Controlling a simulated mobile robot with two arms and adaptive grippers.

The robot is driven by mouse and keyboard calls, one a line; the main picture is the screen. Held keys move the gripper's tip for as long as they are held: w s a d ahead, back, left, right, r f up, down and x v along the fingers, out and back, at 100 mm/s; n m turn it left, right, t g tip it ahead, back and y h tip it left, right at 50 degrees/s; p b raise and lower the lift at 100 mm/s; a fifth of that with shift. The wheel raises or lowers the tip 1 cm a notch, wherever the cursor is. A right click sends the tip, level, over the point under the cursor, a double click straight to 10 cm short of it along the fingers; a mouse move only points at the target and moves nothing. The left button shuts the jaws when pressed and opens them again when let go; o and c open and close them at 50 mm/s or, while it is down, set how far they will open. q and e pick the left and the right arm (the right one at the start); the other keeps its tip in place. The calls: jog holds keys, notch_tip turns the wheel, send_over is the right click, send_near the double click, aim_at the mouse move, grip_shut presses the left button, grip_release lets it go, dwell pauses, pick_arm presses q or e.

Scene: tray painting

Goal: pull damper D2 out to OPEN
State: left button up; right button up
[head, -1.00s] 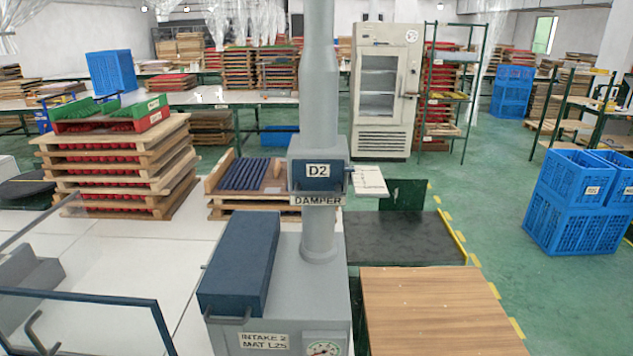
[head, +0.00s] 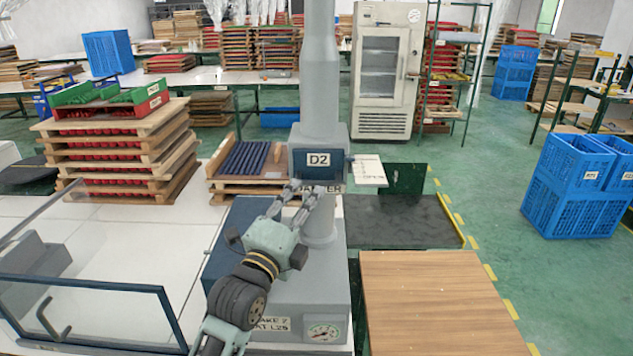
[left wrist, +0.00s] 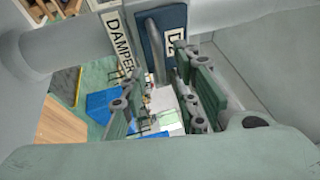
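The damper D2 housing (head: 318,163) is a dark blue-fronted box on the grey vertical duct (head: 319,70). A small dark handle (head: 349,167) shows at its right side, beside a white plate (head: 369,171) with print on it. The DAMPER label below is partly hidden by my left gripper (head: 308,190), which is open just below and in front of the D2 face. In the left wrist view, the D2 plate (left wrist: 174,18), a grey bar (left wrist: 154,48) and the DAMPER label (left wrist: 120,47) lie beyond the spread fingers (left wrist: 155,68); contact cannot be told. My right gripper is not in view.
The grey intake cabinet (head: 335,295) with a gauge (head: 323,331) stands below. A wooden tabletop (head: 430,300) is at front right and a dark mat (head: 400,221) behind it. Stacked trays (head: 120,165) stand left; blue crates (head: 580,190) stand right on open green floor.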

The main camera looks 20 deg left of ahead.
aim_at(317, 184)
pick_arm(q)
jog(key=p+x, duration=0.1)
jog(key=x, duration=0.5)
jog(key=shift+w+d+p, duration=0.1)
jog(key=shift+w+p, duration=0.15)
jog(key=shift+p, duration=0.05)
grip_shut()
jog(key=shift+f, duration=0.1)
